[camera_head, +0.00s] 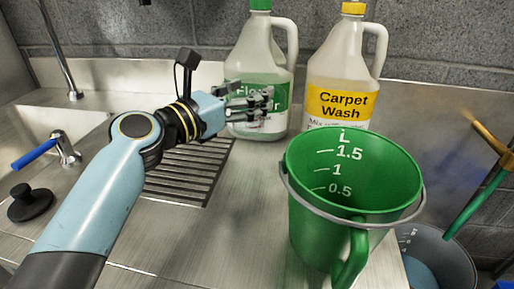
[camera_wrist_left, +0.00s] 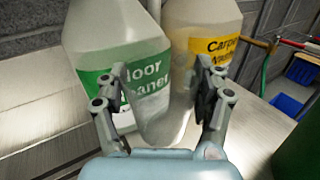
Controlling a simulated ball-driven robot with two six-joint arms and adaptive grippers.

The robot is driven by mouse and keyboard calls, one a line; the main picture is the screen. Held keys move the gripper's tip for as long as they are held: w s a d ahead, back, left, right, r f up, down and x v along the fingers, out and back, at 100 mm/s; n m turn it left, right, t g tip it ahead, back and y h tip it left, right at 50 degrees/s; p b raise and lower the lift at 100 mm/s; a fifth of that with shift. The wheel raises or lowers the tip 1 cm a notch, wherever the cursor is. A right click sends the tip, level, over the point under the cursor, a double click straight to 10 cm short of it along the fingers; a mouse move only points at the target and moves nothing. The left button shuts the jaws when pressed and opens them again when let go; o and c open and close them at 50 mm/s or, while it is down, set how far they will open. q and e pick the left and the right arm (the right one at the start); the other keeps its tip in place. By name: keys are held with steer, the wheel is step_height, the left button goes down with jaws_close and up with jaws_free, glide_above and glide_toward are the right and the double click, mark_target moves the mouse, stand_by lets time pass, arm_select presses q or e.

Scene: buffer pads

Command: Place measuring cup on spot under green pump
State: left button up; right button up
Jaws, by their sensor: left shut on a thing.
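My left gripper (camera_head: 252,104) is in front of the jug with the green cap and green label (camera_head: 262,75). Its fingers (camera_wrist_left: 160,100) are apart and shut on a faint see-through thing (camera_wrist_left: 165,122), which looks like a clear measuring cup. Its outline is hard to make out against the jugs, and it cannot be told apart in the head view. The green-label jug also fills the left of the wrist view (camera_wrist_left: 115,50). A spot under a pump cannot be made out. My right gripper is not in view.
A Carpet Wash jug (camera_head: 340,80) with a yellow cap stands to the right. A large green measuring jug (camera_head: 318,225) stands in front, with a grey bucket (camera_head: 445,262) beyond it. A drain grate (camera_head: 185,170) and sink tap (camera_head: 65,150) lie left. Steel counter between is clear.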

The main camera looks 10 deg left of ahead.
mark_target(237, 132)
arm_select(q)
step_height(237, 132, down, 7)
steer(key=b, duration=0.2)
steer(key=shift+b, duration=0.4)
steer(key=shift+f, duration=0.15)
steer(key=o, duration=1.2)
steer(key=shift+r, duration=0.2)
steer(key=v, duration=1.1)
steer(key=shift+f, duration=0.2)
steer(key=shift+s+a, duration=0.35)
steer(key=shift+s, duration=0.1)
steer(key=shift+r, duration=0.1)
